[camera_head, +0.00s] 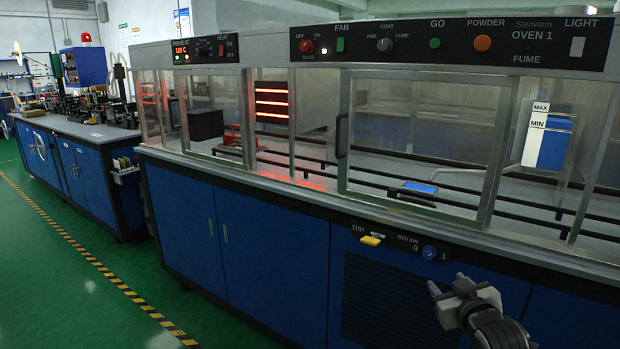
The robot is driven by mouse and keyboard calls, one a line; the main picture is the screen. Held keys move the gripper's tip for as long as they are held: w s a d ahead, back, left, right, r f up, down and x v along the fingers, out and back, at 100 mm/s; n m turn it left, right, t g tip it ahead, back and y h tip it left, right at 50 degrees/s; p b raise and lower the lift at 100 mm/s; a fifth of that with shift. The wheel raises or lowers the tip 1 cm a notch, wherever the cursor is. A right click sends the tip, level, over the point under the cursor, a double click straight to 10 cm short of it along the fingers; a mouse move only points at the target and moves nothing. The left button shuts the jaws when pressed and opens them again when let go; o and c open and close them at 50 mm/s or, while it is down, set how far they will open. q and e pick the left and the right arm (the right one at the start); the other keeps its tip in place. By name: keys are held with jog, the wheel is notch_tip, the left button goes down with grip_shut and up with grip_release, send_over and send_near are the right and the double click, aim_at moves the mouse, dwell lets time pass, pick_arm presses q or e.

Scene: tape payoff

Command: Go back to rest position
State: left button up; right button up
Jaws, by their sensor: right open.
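My right gripper (451,289) shows at the lower right of the head view. It is open and empty, in front of the blue cabinet front (380,300) and below the yellow DIP switch (372,239). It appears apart from the cabinet. My right arm comes in from the bottom edge. My left gripper and left arm are not in view.
A long oven bench with a glazed enclosure runs across the view; its control panel (450,44) is along the top. Heater bars (272,102) glow red inside. A second bench (75,128) stands at left. Green floor (60,270) with a striped line is clear at lower left.

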jog(key=s+a+f+g+y, duration=0.1)
jog(key=s+a+f, duration=0.45)
jog(key=s, duration=0.35)
jog(key=s+a+f+g+y, duration=0.1)
jog(key=s+a+f+g, duration=0.1)
jog(key=s+a+f, duration=0.45)
jog(key=s+a+y, duration=0.1)
jog(key=s, duration=0.7)
jog(key=s+a+f+g, duration=0.1)
jog(key=s+a, duration=0.1)
jog(key=s, duration=0.6)
jog(key=shift+s+a+f+m+g+y, duration=0.25)
jog(key=shift+s+a+m+g+y, duration=0.05)
jog(key=shift+s+y, duration=0.1)
